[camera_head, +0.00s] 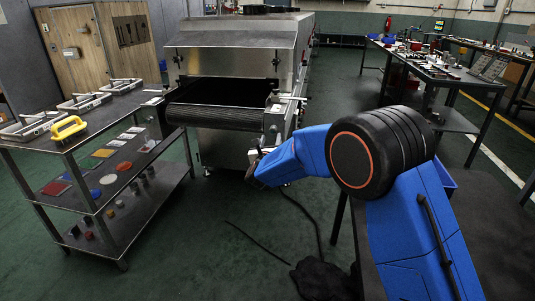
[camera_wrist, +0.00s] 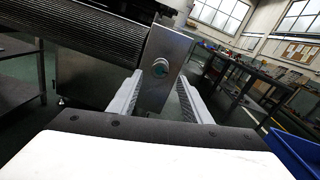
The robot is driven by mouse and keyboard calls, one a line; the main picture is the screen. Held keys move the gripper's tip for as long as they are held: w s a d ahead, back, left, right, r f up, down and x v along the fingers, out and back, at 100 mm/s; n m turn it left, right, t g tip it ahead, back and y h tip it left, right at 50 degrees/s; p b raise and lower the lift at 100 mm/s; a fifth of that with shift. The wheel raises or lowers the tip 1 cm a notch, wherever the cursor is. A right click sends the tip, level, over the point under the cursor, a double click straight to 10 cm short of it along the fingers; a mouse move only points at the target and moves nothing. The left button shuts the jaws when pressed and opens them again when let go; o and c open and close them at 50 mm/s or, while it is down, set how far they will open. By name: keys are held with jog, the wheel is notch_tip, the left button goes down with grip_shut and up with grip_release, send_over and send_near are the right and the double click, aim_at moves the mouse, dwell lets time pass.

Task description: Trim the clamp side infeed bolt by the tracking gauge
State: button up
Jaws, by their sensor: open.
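The tunnel dryer (camera_head: 240,62) stands in the middle of the head view, its dark infeed belt (camera_head: 215,116) facing me. In the wrist view a round bolt head (camera_wrist: 160,68) sits on a grey metal bracket (camera_wrist: 171,50) at the belt's end. My gripper (camera_wrist: 158,98) is open, one pale finger on each side of the bracket's lower part in the picture. I cannot tell whether the fingers touch it. In the head view my gripper (camera_head: 254,160) is small and dark near the dryer's right front corner. I cannot make out the tracking gauge clearly.
A workbench (camera_head: 432,72) with tools is at the right. A dark cable (camera_head: 318,235) lies on the green floor. A blue bin (camera_wrist: 292,150) is at the wrist view's right.

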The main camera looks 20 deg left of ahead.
jog(key=v, duration=1.2)
